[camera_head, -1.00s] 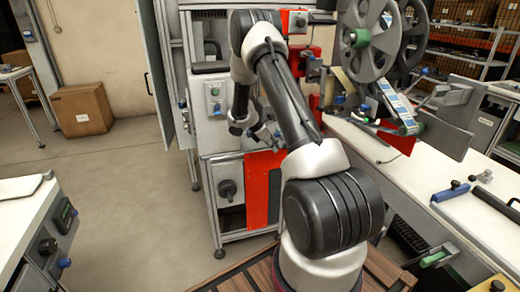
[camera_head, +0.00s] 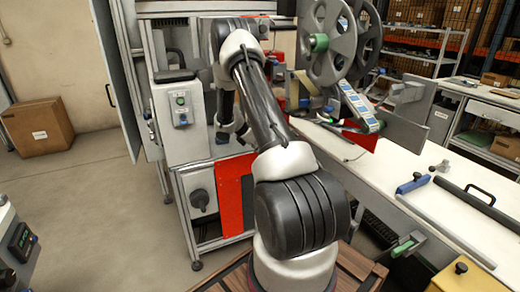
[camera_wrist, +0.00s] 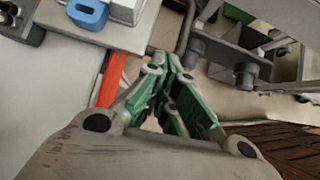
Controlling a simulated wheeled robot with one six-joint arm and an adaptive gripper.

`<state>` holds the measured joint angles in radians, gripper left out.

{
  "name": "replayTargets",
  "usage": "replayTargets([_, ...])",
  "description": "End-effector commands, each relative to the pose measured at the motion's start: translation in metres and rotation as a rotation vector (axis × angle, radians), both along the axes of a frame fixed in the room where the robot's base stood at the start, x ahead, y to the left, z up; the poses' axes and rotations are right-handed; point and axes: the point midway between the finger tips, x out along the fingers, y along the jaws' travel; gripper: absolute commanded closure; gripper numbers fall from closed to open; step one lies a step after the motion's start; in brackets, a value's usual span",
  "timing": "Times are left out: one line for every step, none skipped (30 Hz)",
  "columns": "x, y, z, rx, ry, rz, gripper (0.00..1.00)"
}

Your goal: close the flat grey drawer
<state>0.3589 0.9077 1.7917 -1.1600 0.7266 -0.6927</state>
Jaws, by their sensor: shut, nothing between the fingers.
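Under the right-hand bench in the head view, a flat grey part with a green-tipped handle (camera_head: 403,248) sticks out beside a dark recess. It may be the flat grey drawer, but I cannot tell surely how far it is open. My arm covers part of that area. My gripper (camera_wrist: 172,75) shows in the wrist view with its green-padded fingers together and nothing between them. In the head view the arm's far end hangs by the grey cabinet, left of the bench, apart from the green handle.
The grey machine cabinet (camera_head: 199,165) with a red panel (camera_head: 231,200) stands ahead. Tape reels (camera_head: 330,45) rise above the white bench (camera_head: 390,165), which holds loose tools. A cardboard box (camera_head: 38,127) is on the left floor. Open floor lies between the box and cabinet.

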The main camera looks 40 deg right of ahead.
Motion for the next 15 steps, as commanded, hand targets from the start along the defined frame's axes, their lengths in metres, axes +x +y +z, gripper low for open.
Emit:
replayTargets([0.0, 0.0, 0.0, 0.0, 0.0, 0.0, 1.0])
replayTargets([0.0, 0.001, 0.001, 0.0, 0.0, 0.0, 1.0])
replayTargets([0.001, 0.003, 0.001, 0.0, 0.0, 0.0, 1.0])
replayTargets([0.002, 0.006, 0.002, 0.0, -0.001, -0.001, 1.0])
replayTargets([0.003, 0.009, 0.003, 0.0, -0.001, -0.001, 1.0])
replayTargets([0.004, 0.014, 0.005, 0.0, -0.001, 0.001, 1.0])
replayTargets([0.006, 0.019, 0.006, 0.0, -0.002, 0.001, 1.0])
replayTargets([0.007, 0.024, 0.008, 0.0, -0.002, 0.001, 1.0])
replayTargets([0.009, 0.031, 0.01, 0.001, -0.002, 0.0, 1.0])
replayTargets([0.01, 0.037, 0.013, 0.0, -0.001, 0.0, 1.0])
replayTargets([0.011, 0.04, 0.021, -0.002, -0.003, -0.001, 1.0])
replayTargets([0.013, 0.047, 0.03, -0.001, -0.004, -0.001, 1.0])
replayTargets([0.014, 0.051, 0.035, -0.001, -0.004, -0.001, 1.0])
replayTargets([0.015, 0.055, 0.041, -0.001, -0.004, -0.002, 1.0])
replayTargets([0.016, 0.061, 0.048, -0.001, -0.003, -0.001, 1.0])
